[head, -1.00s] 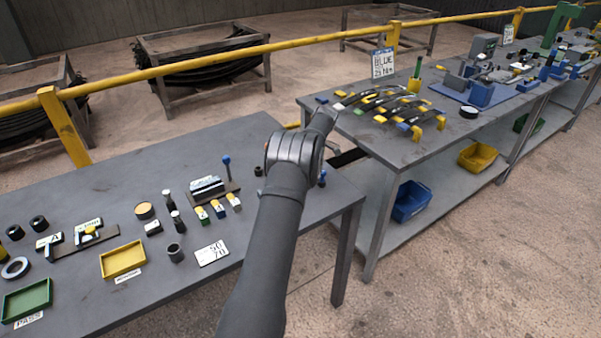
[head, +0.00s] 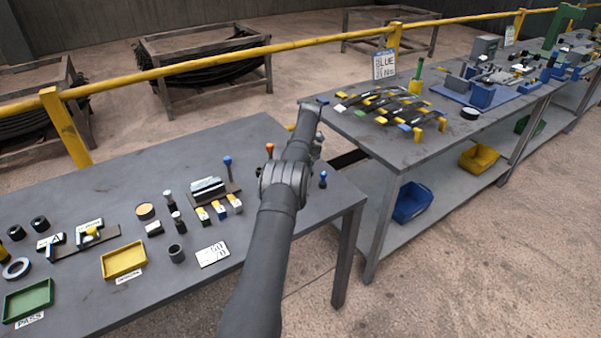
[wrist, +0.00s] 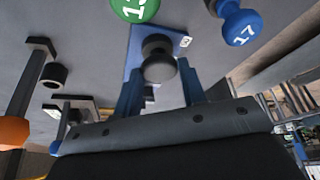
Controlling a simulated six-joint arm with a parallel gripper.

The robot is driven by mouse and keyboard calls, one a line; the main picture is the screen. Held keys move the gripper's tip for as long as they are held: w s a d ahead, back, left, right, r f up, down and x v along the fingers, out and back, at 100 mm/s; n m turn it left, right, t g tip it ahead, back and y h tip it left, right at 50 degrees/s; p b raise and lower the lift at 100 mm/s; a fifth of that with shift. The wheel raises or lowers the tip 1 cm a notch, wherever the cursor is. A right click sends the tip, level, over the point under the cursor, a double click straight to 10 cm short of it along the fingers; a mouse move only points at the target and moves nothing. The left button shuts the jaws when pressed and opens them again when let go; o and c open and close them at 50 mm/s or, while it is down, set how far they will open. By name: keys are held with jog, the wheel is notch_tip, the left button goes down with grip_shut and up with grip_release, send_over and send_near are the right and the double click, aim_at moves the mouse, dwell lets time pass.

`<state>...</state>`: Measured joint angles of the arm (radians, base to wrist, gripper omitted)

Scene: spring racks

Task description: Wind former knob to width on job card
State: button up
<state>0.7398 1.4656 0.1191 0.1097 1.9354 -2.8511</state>
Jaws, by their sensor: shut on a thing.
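In the wrist view a dark round knob (wrist: 157,62) stands in front of a blue block with a small white label (wrist: 186,42). My gripper (wrist: 162,88) is shut on the dark knob, with a finger on each side. What lies under the knob is hidden. In the head view my arm covers the gripper and the knob. A white card with two lines of figures, the lower reading 70 (head: 212,253), lies on the near bench; I cannot tell its upper line for certain.
A green ball (wrist: 135,8), a blue ball marked 17 (wrist: 240,25) and an orange knob (wrist: 13,132) are close around my gripper. On the near bench (head: 110,180) stand a yellow tray (head: 124,260) and a green tray (head: 28,300). A second bench holds curved black parts.

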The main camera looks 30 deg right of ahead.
jog(key=shift+n+h, duration=0.3)
jog(key=shift+n, duration=0.3)
jog(key=o, duration=1)
jog(key=shift+c, duration=0.2)
